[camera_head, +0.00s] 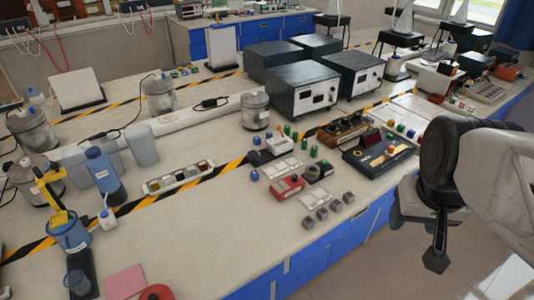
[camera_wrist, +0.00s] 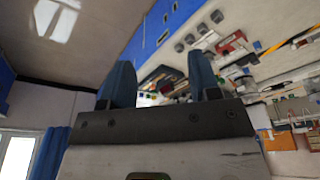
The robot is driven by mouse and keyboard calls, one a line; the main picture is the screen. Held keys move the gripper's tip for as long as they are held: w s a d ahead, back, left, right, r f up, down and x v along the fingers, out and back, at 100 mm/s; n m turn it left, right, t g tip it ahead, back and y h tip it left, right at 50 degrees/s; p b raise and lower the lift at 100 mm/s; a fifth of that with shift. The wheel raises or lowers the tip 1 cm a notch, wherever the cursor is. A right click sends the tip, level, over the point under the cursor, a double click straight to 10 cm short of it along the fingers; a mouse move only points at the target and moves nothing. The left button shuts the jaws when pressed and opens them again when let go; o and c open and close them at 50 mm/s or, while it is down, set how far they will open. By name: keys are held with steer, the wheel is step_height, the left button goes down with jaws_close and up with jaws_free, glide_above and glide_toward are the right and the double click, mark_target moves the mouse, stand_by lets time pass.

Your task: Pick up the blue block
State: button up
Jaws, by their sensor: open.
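My gripper (camera_head: 436,257) hangs at the right of the head view, off the front edge of the bench and apart from everything on it. In the wrist view my gripper (camera_wrist: 160,78) shows two dark blue fingers, spread apart with nothing between them. Several small blue pieces stand on the bench in the head view: one blue piece (camera_head: 255,176) left of the white cards, another blue piece (camera_head: 256,141) behind it. They are too small to tell which is the blue block. In the wrist view the bench items are small and tilted.
The bench top (camera_head: 215,240) is clear at the front middle. A red device (camera_head: 287,187), grey cubes (camera_head: 321,214) and a black console (camera_head: 380,155) lie near the front edge. Large dark instruments (camera_head: 302,90) stand behind. A blue bottle (camera_head: 102,170) stands at left.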

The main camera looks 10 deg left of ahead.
steer(key=w+a+n, duration=0.1)
steer(key=w+a, duration=0.2)
steer(key=w, duration=0.4)
steer(key=w+a+n, duration=0.2)
steer(key=w+a, duration=0.2)
steer(key=w, duration=0.3)
steer(key=n+g, duration=0.3)
steer(key=n, duration=0.3)
glide_above(255, 173)
step_height(255, 173, down, 23)
steer(key=shift+s+d+f, duration=0.1)
steer(key=shift+d, duration=0.05)
steer(key=shift+a+f, duration=0.2)
steer(key=shift+f, duration=0.1)
steer(key=shift+f, duration=1.2)
steer(key=shift+f, duration=0.1)
